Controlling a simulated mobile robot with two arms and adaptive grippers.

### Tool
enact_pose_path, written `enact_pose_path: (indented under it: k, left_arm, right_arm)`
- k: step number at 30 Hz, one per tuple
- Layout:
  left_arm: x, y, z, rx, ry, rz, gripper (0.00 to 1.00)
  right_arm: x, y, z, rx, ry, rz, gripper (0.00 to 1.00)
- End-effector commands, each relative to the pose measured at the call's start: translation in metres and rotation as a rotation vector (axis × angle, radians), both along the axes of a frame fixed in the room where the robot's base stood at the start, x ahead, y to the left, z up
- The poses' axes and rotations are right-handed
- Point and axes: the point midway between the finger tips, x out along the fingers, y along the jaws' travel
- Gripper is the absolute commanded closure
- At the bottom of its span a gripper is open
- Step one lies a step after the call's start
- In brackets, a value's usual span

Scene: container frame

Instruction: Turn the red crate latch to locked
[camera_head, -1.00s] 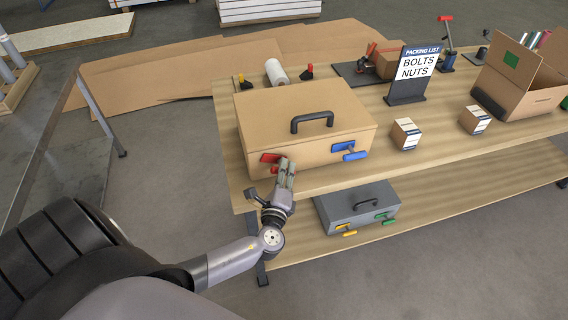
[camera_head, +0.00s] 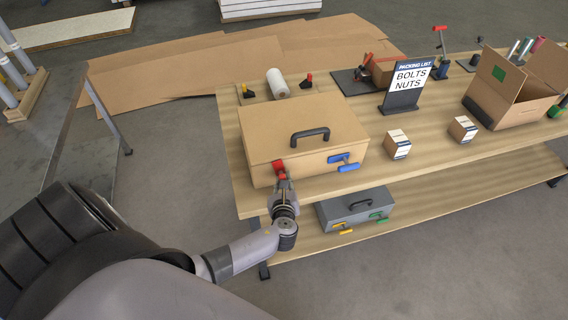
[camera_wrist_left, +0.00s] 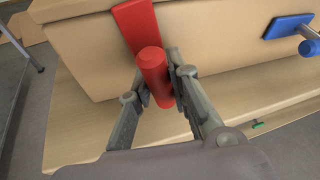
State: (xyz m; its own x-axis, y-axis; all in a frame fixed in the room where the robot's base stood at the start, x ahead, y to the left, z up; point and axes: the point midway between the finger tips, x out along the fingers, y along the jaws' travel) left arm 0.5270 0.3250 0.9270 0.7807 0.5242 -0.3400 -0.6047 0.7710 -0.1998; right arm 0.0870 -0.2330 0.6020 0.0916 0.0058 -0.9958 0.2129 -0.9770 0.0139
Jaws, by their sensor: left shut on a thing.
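The tan crate (camera_head: 300,130) with a dark lid handle sits on the wooden table. The red latch (camera_head: 277,166) is on its front face at the left. In the left wrist view the red latch shows as a flat plate (camera_wrist_left: 134,22) on the crate and a round red handle (camera_wrist_left: 154,72). My left gripper (camera_head: 281,179) is shut on the red handle, a finger on each side of it in the left wrist view (camera_wrist_left: 160,90). The blue latch (camera_head: 345,162) is on the same face at the right. My right gripper is not in view.
A grey case (camera_head: 355,206) with yellow and green latches stands on the lower shelf. On the table are small boxes (camera_head: 398,145), a packing list sign (camera_head: 408,85), an open carton (camera_head: 510,95) and a white roll (camera_head: 278,83).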

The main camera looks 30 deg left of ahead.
Motion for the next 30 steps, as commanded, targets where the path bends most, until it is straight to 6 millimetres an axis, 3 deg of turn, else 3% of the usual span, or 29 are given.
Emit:
enact_pose_path:
  k: [12,29,30]
  left_arm:
    - [0.0011,0.0002,0.0013,0.129,0.144,-0.002,1.00]
    - [0.0009,0.0005,0.0013,0.149,0.165,-0.003,1.00]
    - [0.0009,0.0005,0.0014,0.149,0.165,-0.003,0.80]
  right_arm:
    - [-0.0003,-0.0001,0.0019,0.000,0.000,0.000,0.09]
    - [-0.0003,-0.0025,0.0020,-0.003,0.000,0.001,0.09]
    - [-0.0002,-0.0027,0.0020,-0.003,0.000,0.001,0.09]
